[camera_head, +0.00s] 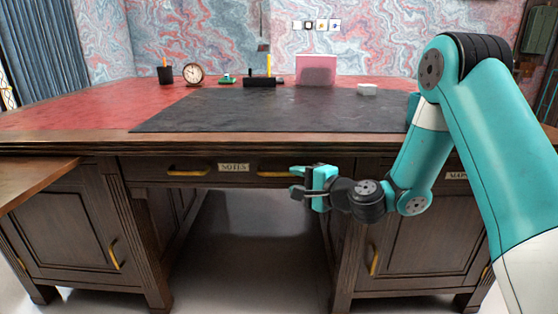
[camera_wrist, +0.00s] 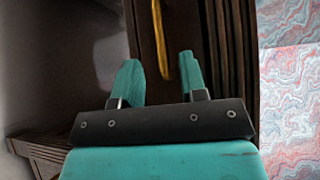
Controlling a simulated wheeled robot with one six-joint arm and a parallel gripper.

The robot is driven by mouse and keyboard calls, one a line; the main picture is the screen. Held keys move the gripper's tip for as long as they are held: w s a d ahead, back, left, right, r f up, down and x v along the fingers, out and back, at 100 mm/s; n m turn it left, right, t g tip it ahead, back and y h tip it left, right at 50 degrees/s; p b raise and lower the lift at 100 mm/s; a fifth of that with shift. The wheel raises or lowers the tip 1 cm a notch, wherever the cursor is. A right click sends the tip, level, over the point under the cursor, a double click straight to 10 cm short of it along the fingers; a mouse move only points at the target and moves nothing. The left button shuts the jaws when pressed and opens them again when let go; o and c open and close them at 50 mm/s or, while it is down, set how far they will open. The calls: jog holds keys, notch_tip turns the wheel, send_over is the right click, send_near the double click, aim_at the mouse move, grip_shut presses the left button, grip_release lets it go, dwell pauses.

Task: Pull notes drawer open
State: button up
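The notes drawer (camera_head: 220,178) is a dark wood drawer under the middle of the desktop, with a "NOTES" label (camera_head: 234,167). Its front looks flush with the desk. It has a left brass handle (camera_head: 187,172) and a right brass handle (camera_head: 272,174). My gripper (camera_head: 298,183), teal, is at the right handle's right end and hides part of it. In the wrist view my gripper (camera_wrist: 160,78) has its fingers apart, with a brass handle (camera_wrist: 160,40) between them, closer to the right finger. I cannot tell whether they touch.
The desktop (camera_head: 80,115) carries a black mat (camera_head: 270,110), a clock (camera_head: 193,74), a pen cup (camera_head: 164,72) and a pink box (camera_head: 316,69). A wooden panel (camera_head: 35,182) juts out at the left. The knee space under the drawer is clear.

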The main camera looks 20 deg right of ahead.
aim_at(280, 174)
jog(key=p+x, duration=0.1)
jog(key=x, duration=0.1)
jog(key=p+x, duration=0.2)
jog(key=x, duration=0.1)
jog(key=shift+w+a+r, duration=0.15)
jog(key=shift+w, duration=0.15)
jog(key=shift+w+a+f+p, duration=0.2)
jog(key=shift+w+f+p, duration=0.1)
jog(key=shift+w, duration=0.1)
grip_shut()
